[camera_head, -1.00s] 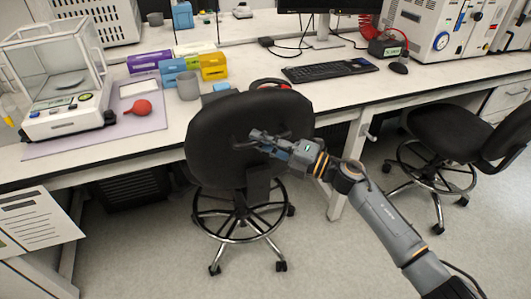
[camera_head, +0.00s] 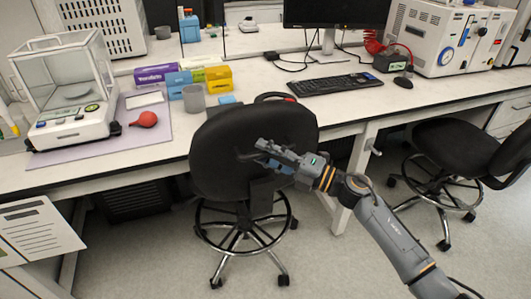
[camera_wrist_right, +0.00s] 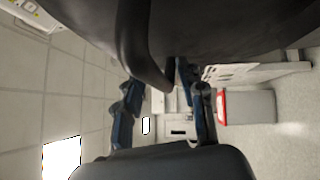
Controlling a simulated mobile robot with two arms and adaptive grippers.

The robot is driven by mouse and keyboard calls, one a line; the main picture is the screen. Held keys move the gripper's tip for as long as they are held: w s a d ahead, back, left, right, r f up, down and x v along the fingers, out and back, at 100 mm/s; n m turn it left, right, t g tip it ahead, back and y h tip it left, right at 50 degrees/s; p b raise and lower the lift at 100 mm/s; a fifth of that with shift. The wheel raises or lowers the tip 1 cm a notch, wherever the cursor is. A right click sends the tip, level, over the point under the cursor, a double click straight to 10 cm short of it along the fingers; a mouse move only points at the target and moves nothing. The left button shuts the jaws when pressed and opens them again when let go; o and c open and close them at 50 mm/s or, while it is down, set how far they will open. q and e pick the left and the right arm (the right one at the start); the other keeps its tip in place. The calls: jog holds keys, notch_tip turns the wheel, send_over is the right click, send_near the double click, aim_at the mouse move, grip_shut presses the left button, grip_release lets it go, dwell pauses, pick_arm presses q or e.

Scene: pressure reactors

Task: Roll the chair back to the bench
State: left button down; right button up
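The black office chair (camera_head: 225,150) stands in front of the bench (camera_head: 345,128), with its backrest towards me and its top overlapping the bench's front edge in the head view. Its chrome foot ring and castors show below on the floor. My right gripper (camera_head: 258,153) is at the middle of the backrest's near face. In the right wrist view its two fingers (camera_wrist_right: 165,95) are spread apart, with the dark chair (camera_wrist_right: 225,30) filling the top. Whether the fingers touch the chair is hard to tell. My left gripper is not in view.
A second black chair (camera_head: 450,145) stands at the right. The bench carries a balance (camera_head: 75,115), grey cup (camera_head: 194,98), keyboard (camera_head: 335,84) and monitor (camera_head: 335,14). A bench leg (camera_head: 355,165) stands right of the chair.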

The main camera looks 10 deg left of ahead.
jog(key=v, duration=1.1)
jog(key=shift+d, duration=0.2)
